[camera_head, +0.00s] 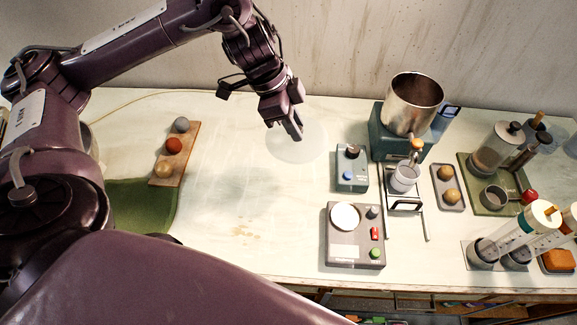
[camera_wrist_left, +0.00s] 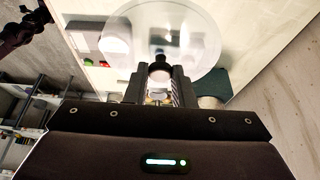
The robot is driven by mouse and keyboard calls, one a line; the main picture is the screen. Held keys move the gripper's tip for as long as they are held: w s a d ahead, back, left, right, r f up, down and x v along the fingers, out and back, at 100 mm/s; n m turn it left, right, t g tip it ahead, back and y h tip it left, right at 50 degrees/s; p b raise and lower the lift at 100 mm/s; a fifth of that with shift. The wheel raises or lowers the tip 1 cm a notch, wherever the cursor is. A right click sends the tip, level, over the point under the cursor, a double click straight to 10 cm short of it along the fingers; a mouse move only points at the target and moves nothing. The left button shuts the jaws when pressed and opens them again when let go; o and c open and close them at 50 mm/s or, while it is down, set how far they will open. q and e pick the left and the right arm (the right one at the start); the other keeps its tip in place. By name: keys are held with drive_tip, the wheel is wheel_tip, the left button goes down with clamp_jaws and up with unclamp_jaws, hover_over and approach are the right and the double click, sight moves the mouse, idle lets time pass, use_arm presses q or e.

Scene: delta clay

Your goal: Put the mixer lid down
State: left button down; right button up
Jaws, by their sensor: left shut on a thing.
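The mixer lid (camera_head: 306,149) is a clear round disc over the pale tabletop, left of the mixer. My left gripper (camera_head: 297,134) is directly above it. In the left wrist view the lid (camera_wrist_left: 196,45) spreads out beyond the fingers, and its dark knob (camera_wrist_left: 160,69) sits between the fingertips of my left gripper (camera_wrist_left: 159,78), which is shut on it. I cannot tell whether the lid touches the table. The mixer has an open metal bowl (camera_head: 414,104) on a teal base (camera_head: 387,148). My right gripper is not in view.
A small teal box (camera_head: 351,172) and a grey scale (camera_head: 354,249) stand right of the lid. A wooden board (camera_head: 188,148) with balls lies at left. The tabletop (camera_head: 237,190) between is bare. Stand, trays and cylinders crowd the right side.

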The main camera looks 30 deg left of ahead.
use_arm(q)
wheel_tip(320, 180, down, 13)
drive_tip(key=b, duration=0.4)
drive_tip(key=shift+f, duration=0.45)
wheel_tip(320, 180, down, 4)
drive_tip(key=shift+r, duration=0.25)
drive_tip(key=c, duration=1.7)
unclamp_jaws()
drive_tip(key=shift+f, duration=0.1)
drive_tip(key=o, duration=0.5)
drive_tip(key=shift+c, duration=0.2)
